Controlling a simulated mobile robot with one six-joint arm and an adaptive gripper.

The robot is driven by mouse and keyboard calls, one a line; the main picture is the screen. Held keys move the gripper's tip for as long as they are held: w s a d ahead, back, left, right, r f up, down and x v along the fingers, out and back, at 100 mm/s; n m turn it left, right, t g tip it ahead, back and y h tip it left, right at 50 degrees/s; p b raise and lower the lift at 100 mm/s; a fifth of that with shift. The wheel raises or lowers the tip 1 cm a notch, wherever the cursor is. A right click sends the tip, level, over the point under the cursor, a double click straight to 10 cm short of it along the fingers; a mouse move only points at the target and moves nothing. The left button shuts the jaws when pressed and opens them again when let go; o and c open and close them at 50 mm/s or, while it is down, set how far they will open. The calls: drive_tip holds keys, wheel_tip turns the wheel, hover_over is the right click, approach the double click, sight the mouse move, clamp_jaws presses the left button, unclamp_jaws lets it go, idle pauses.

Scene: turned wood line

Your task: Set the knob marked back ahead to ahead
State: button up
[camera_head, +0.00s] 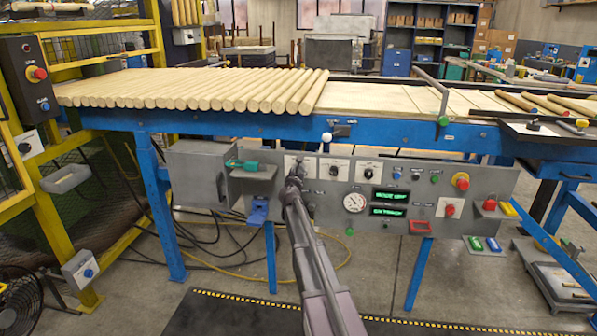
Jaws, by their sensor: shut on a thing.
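My gripper (296,177) reaches up from below to the grey control panel (392,205) under the blue conveyor frame. It is shut on a knob at the leftmost white label plate (290,160) of the row. The gripper hides the knob and much of the plate, so I cannot tell which way the knob points. The label is too small to read here. To the right are two more white plates with black knobs, a middle one (334,170) and a right one (370,172).
A teal-handled tool (241,164) lies on a small shelf left of my gripper. Turned wooden rods (200,90) lie on the conveyor above.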

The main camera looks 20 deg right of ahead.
drive_tip(key=shift+m, duration=0.3)
drive_tip(key=m, duration=0.5)
drive_tip(key=shift+w, duration=0.1)
drive_tip(key=m, duration=0.6)
idle(0.8)
drive_tip(key=o, duration=1.2)
drive_tip(key=shift+c, duration=0.2)
drive_tip(key=shift+m, duration=0.3)
drive_tip(key=v, duration=1.2)
